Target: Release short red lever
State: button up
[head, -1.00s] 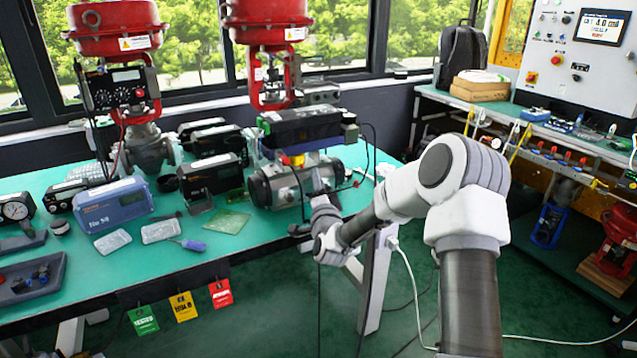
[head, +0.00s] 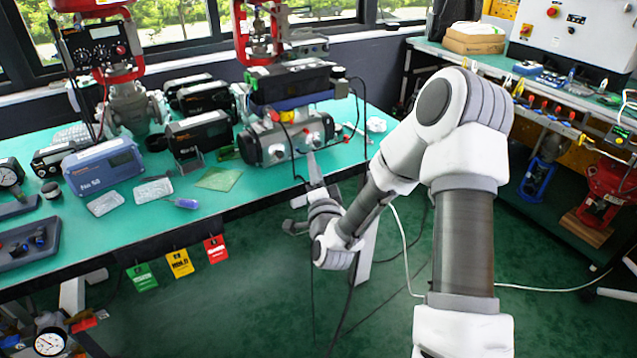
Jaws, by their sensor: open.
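My gripper (head: 313,168) is at the bench's front edge, just in front of a grey cylindrical actuator (head: 268,150). Its grey tip points up toward the actuator's right end. The gripper is small and partly hidden by my own wrist, but it is open. Small red parts show on the actuator, one on its top (head: 275,116) and one near its right end (head: 306,131). I cannot tell whether either is the short red lever. I cannot tell whether my fingertips touch anything. Several small red handles (head: 540,108) stand in a row on the right bench.
The green bench (head: 245,205) holds a blue instrument box (head: 103,166), black positioner units (head: 200,135) and a green board (head: 219,179). Green, yellow and red tags (head: 216,248) hang from its front edge. A cable hangs below my wrist. The floor between the benches is mostly clear.

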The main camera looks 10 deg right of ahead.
jog(key=s, duration=0.5)
jog(key=shift+s+a+f, duration=0.2)
jog(key=shift+s+f, duration=0.2)
notch_tip(320, 180, up, 5)
jog(key=s+a+n+g+y, duration=0.1)
jog(key=a+n+g+y, duration=0.15)
jog(key=n+g, duration=0.5)
jog(key=s+d+r+n+g+h+p, duration=0.1)
jog(key=s+d+r+n+g, duration=0.2)
jog(key=s, duration=1.1)
jog(key=s+r+n+g+h+p, duration=0.1)
jog(key=s+r+n+g, duration=0.4)
jog(key=s, duration=0.9)
notch_tip(320, 180, up, 19)
jog(key=t+p, duration=0.1)
jog(key=p, duration=1.7)
jog(key=shift+r+m, duration=0.2)
jog(key=shift+m, duration=0.25)
